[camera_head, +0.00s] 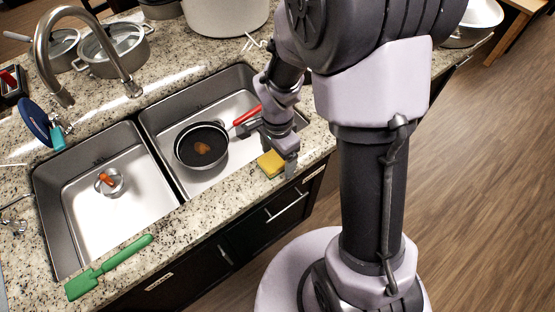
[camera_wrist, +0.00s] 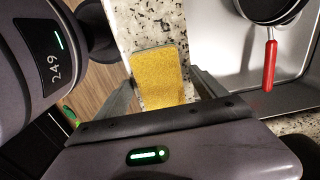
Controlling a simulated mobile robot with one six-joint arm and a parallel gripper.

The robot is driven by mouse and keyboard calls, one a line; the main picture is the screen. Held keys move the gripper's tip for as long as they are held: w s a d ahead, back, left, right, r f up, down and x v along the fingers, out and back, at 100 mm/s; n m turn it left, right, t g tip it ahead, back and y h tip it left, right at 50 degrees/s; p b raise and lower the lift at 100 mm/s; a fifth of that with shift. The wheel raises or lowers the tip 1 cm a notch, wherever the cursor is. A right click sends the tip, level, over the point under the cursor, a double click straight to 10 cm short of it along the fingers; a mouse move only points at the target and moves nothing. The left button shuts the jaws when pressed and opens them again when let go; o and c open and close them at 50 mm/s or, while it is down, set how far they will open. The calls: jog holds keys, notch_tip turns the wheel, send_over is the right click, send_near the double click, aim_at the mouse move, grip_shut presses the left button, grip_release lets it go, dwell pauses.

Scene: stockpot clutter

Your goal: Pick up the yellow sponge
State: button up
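In the wrist view my gripper (camera_wrist: 162,86) is open, with one finger on each side of the sponge. The fingers appear apart from it. I cannot tell how far above the counter the fingertips are.
A black pan (camera_head: 201,146) with a red handle (camera_wrist: 270,62) sits in the right sink basin beside my gripper. A green spatula (camera_head: 108,268) lies on the front counter. A faucet (camera_head: 78,50) and pots stand behind.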

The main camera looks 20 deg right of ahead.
jog(key=c, duration=1.3)
